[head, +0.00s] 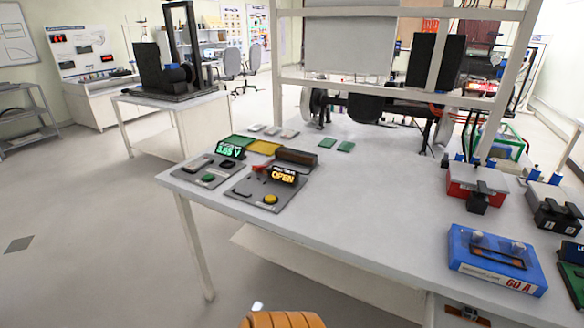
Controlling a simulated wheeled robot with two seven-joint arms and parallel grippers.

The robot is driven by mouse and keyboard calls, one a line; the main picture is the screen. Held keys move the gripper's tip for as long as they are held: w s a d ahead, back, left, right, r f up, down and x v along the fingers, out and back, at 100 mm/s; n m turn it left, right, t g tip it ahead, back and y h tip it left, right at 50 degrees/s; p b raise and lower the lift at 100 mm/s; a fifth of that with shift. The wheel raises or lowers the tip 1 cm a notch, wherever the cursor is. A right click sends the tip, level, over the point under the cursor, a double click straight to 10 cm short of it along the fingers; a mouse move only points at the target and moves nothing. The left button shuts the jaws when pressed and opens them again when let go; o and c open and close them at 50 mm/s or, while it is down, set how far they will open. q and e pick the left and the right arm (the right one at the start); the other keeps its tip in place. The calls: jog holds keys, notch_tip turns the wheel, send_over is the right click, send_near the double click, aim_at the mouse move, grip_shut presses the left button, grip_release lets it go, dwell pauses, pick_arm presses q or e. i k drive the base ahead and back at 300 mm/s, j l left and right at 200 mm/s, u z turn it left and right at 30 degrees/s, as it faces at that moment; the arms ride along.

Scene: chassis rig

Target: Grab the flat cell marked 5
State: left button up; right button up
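Several small flat pieces lie at the back left of the white table. Three are pale grey: one at the left (256,128), a middle one (272,130) and a right one (289,133). Two are green: a left one (326,143) and a right one (346,146). No number can be read on any of them at this size, so I cannot tell which is marked 5. I cannot make out either gripper in the head view.
Two grey test boards, one reading 3.65 V (231,149) and one reading OPEN (283,175), stand at the table's left. A blue box marked 60 A (495,262) and a red box (474,184) stand at the right. The table's middle (380,210) is clear.

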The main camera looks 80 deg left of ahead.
aim_at(195, 165)
jog(key=u, duration=3.3)
